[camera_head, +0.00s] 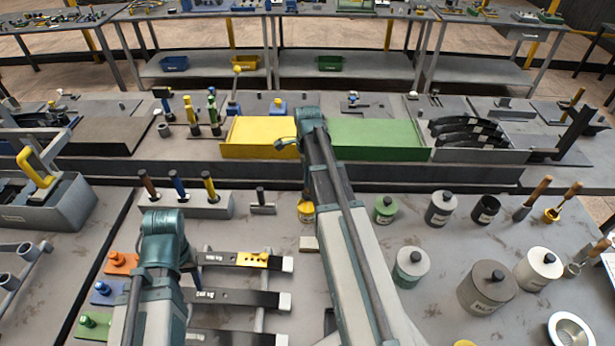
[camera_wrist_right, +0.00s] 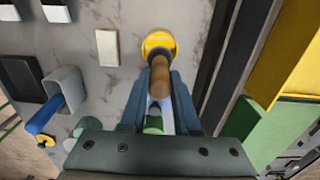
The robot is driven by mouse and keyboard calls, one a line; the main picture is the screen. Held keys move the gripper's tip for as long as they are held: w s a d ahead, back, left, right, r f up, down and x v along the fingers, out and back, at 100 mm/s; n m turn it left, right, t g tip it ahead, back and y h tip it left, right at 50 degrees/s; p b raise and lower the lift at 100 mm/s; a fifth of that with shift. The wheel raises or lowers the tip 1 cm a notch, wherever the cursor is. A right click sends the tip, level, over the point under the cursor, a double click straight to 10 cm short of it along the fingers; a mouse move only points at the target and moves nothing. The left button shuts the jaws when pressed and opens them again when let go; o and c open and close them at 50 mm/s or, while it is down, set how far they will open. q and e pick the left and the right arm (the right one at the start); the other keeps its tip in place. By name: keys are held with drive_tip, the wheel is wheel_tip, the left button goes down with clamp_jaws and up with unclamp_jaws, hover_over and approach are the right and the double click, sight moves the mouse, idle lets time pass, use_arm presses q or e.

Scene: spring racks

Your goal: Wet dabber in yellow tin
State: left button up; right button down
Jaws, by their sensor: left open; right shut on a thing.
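The yellow tin (camera_head: 306,213) stands on the near table, partly hidden behind my right arm. It also shows in the right wrist view (camera_wrist_right: 165,36). My right gripper (camera_wrist_right: 158,82) is shut on the brown handle of the dabber (camera_wrist_right: 161,72). The dabber's far end overlaps the yellow tin's mouth in the wrist view. I cannot tell how deep it sits. In the head view my right arm hides most of the dabber. My left gripper (camera_head: 165,250) is open and apart from the tin, at the left by the flat bars; its fingertips are hard to make out.
A green tin (camera_head: 385,209) and several lidded cans stand to the right. Two wooden-handled tools (camera_head: 533,199) stand at the far right. A holder (camera_head: 195,205) with handled tools is at the left. Yellow (camera_head: 262,138) and green (camera_head: 377,139) trays lie behind.

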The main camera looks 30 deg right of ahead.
sight(308, 193)
drive_tip(key=shift+f+b, duration=3.75)
drive_tip(key=shift+f, duration=0.25)
drive_tip(key=shift+r+p, duration=2.7)
wheel_tip(308, 193, up, 4)
drive_tip(key=p, duration=0.4)
